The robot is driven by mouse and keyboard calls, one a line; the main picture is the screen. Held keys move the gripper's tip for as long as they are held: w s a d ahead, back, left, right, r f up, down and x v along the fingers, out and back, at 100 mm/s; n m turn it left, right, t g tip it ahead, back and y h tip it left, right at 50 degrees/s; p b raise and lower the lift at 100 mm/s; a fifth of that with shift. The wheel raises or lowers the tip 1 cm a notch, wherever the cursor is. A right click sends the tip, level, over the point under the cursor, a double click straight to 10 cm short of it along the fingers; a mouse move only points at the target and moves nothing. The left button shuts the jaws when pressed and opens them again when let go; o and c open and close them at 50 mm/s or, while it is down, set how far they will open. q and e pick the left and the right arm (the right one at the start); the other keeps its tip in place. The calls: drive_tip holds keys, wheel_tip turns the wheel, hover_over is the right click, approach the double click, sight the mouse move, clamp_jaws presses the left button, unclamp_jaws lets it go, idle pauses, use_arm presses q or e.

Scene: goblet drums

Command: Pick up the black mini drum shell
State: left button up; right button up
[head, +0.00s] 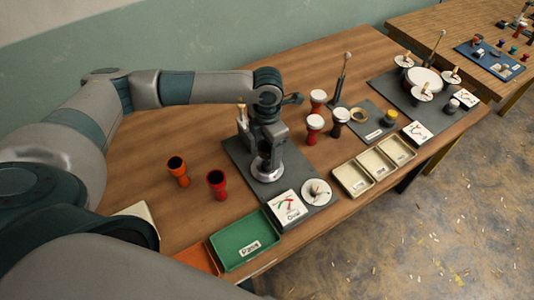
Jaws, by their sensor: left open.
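A dark goblet drum (340,123) with a pale top stands on the table right of centre, beside two red ones. It is the nearest match to a black mini drum shell, though I cannot tell whether it is a bare shell. My right gripper is not in view.
Orange (177,172) and red (217,186) open-topped shells stand left of my gripper. A green tray (224,262) and a cream tray with compartments (339,174) line the front edge. Red drums (314,128) and a thin upright stand (343,73) are near the dark drum.

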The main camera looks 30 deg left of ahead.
sight(267, 145)
use_arm(q)
drive_tip(key=c, duration=1.3)
drive_tip(key=shift+o, duration=0.2)
drive_tip(key=shift+r, duration=0.1)
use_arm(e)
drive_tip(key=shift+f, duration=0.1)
